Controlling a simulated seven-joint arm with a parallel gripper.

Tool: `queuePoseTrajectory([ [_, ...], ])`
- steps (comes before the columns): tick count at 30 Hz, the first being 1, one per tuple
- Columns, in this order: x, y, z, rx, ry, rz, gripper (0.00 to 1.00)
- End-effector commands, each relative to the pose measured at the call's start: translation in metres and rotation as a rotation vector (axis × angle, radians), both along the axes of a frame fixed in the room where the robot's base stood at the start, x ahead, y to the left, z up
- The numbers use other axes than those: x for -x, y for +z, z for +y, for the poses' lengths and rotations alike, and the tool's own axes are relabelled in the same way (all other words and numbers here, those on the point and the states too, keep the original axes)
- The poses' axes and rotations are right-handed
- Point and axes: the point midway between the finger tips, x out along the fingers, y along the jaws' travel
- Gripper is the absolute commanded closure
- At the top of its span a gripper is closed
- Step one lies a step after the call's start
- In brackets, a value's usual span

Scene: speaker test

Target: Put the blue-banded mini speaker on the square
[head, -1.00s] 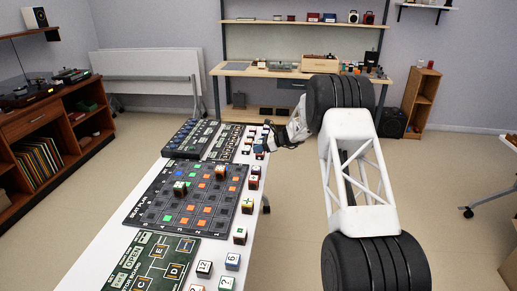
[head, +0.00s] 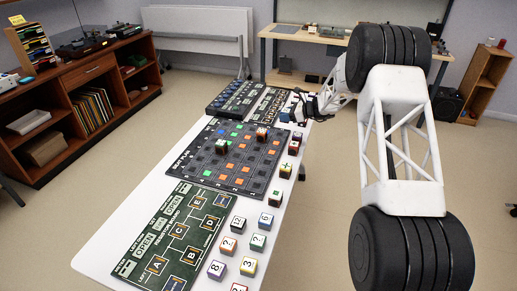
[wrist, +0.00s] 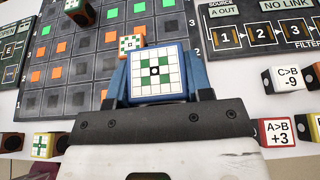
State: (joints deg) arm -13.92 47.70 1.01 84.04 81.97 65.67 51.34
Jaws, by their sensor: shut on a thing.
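The mini speaker (wrist: 157,72) is a small cube with blue sides and a white face carrying green squares and a black dot. In the wrist view my gripper (wrist: 158,84) is shut on it, with a blue finger on each side. In the head view my gripper (head: 302,105) is at the far right end of the white table, beside the dark panels; the speaker is too small there to tell apart. The dark grid board (head: 208,172) has grey, orange, green and blue squares. I cannot tell which square is meant.
An orange-sided cube (wrist: 131,44) sits just beyond the held speaker. Another dark cube (wrist: 76,9) stands on the grid. A green board (head: 172,232) lies in front. Many grid squares are bare.

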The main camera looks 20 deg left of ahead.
Motion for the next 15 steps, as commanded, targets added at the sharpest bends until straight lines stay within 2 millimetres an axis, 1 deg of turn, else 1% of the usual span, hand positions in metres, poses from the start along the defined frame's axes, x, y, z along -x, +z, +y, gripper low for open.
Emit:
queuePoseTrajectory([
  [1, 0.013, 0.002, 0.012, 0.000, 0.002, 0.002, 0.79],
  [6, 0.056, 0.006, 0.047, 0.000, -0.002, 0.001, 0.79],
  [9, 0.079, 0.007, 0.064, 0.002, -0.003, 0.002, 0.79],
  [15, 0.115, 0.008, 0.086, 0.007, -0.008, 0.003, 0.79],
])
